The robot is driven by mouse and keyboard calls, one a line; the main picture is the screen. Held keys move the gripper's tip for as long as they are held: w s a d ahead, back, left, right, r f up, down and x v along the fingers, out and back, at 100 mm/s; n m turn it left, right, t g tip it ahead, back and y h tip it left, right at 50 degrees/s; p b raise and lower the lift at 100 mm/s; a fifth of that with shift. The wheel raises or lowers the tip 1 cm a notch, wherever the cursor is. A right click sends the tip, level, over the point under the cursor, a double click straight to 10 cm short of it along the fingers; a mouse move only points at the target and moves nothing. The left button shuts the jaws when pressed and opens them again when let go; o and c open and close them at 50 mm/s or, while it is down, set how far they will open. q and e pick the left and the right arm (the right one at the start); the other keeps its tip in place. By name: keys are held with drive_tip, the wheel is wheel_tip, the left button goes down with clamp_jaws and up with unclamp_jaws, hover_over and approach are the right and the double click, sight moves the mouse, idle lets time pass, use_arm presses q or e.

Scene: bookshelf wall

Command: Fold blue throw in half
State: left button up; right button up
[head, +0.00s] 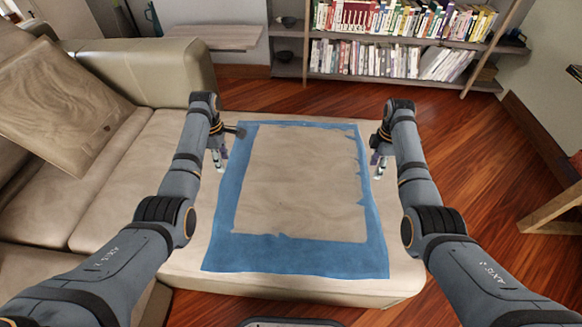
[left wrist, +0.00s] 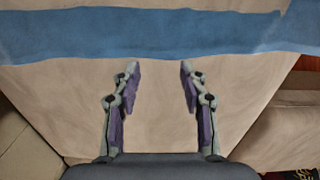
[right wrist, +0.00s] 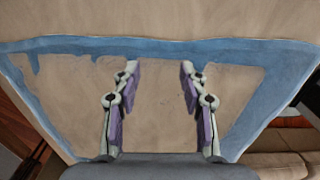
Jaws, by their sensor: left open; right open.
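The blue throw (head: 290,254) lies flat on the beige sofa seat. It shows as a blue border around a large beige middle with ragged inner edges. The near band is widest. My left gripper (head: 221,165) is open and empty beside the throw's left edge, near its far end. In the left wrist view a blue band of the throw (left wrist: 150,34) crosses beyond the open fingers (left wrist: 158,66). My right gripper (head: 379,166) is open and empty at the throw's right edge. In the right wrist view its fingers (right wrist: 160,66) are over the beige middle. Their height above the seat is unclear.
The beige seat (head: 320,288) extends slightly past the throw. A cushion (head: 66,108) leans on the sofa at left. A bookshelf (head: 400,42) stands at the back, and a low wooden bench (head: 214,37) at back left. Wooden floor (head: 480,170) is open at right.

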sight(228, 178)
use_arm(q)
drive_tip(key=f, duration=0.7)
drive_tip(key=shift+w+a+f, duration=0.15)
drive_tip(key=shift+w+f, duration=0.2)
drive_tip(key=shift+f, duration=0.05)
use_arm(e)
drive_tip(key=f, duration=0.8)
drive_tip(key=shift+w+a, duration=0.1)
drive_tip(key=shift+w, duration=0.25)
use_arm(q)
drive_tip(key=shift+f, duration=0.1)
drive_tip(key=shift+f+b, duration=0.25)
drive_tip(key=shift+b, duration=0.15)
use_arm(e)
drive_tip(key=shift+f, duration=0.35)
use_arm(q)
drive_tip(key=shift+r, duration=0.15)
drive_tip(key=shift+c, duration=0.5)
use_arm(e)
drive_tip(key=shift+r, duration=0.2)
drive_tip(key=shift+c, duration=0.5)
use_arm(q)
drive_tip(key=shift+s, duration=0.1)
clamp_jaws()
use_arm(e)
drive_tip(key=shift+s+f, duration=0.1)
clamp_jaws()
